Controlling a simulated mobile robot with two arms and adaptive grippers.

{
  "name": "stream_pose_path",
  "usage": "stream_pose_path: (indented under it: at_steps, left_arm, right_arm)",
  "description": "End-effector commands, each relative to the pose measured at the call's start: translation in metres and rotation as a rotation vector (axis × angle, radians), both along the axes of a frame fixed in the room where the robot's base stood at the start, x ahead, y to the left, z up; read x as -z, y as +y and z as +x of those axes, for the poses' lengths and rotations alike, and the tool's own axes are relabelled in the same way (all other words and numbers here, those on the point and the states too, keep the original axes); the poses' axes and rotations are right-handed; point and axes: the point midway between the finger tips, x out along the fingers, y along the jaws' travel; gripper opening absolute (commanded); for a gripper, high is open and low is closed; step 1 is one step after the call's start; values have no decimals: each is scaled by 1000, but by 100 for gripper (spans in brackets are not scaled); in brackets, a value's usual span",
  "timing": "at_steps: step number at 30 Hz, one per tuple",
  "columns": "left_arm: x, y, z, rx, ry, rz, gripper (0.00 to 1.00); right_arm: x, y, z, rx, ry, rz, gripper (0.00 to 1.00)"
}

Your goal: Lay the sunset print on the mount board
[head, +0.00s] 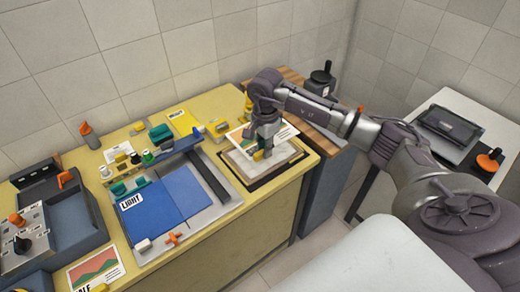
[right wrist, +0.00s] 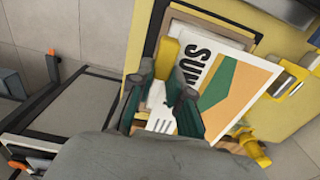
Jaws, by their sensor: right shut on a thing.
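The sunset print (head: 284,132) is a white card with an orange and green picture. In the right wrist view the print (right wrist: 226,88) shows black letters starting "SU". My right gripper (head: 264,150) is shut on the print's edge and holds it above the back part of the mount board. The fingers also show in the right wrist view (right wrist: 165,98). The mount board (head: 240,163) is a pale sheet in a dark-edged wooden surround on the yellow counter. The print and gripper hide part of it. Whether the print touches the board is unclear. My left gripper is out of view.
A blue panel marked "LIGHT" (head: 160,205) lies on a grey trimmer left of the board. A mountain picture (head: 95,268) lies at the front left. Bottles and small tools crowd the counter's back. A grey console (head: 60,215) stands at far left.

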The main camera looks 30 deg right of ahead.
Motion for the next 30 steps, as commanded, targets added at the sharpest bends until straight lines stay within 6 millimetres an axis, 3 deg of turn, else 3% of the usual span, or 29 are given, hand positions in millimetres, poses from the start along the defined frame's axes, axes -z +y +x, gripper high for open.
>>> stream_pose_path:
  at_steps: [5,11,18,30]
  left_arm:
    - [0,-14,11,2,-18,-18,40]
    - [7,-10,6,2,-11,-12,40]
    - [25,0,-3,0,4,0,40]
    - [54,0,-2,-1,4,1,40]
  right_arm:
    - [0,1,0,-3,0,0,0]
    - [4,1,0,-5,-1,0,0]
    - [23,1,0,-5,-1,0,0]
    - [55,1,0,-4,-2,0,0]
